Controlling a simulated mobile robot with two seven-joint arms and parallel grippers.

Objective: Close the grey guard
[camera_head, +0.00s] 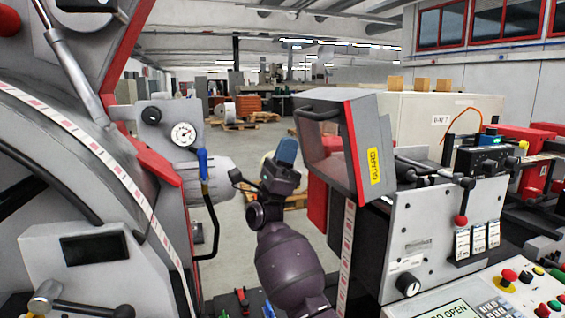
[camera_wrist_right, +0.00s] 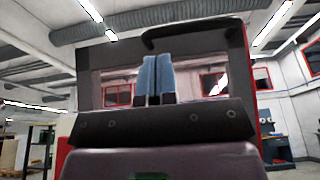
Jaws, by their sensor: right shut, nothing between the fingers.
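The grey guard (camera_head: 359,148) has a red edge, a yellow GUARD label and a dark handle (camera_head: 318,112) on its upper front. It stands raised and tilted above the grey machine unit at right centre. In the right wrist view, the guard (camera_wrist_right: 92,92) shows its frame and clear window, with the handle (camera_wrist_right: 190,35) along the top. My right gripper (camera_head: 287,152) is left of the guard, blue fingertips up and together, holding nothing. In the wrist view, its fingertips (camera_wrist_right: 156,76) overlap the window, below the handle; I see no clear contact. My left gripper is not in view.
A grey unit (camera_head: 425,232) with a red-knobbed lever stands under the guard. A control panel (camera_head: 480,300) with a display ending in "OPEN" is at lower right. A large machine with a pressure gauge (camera_head: 183,134) fills the left. Open floor (camera_head: 238,243) lies between.

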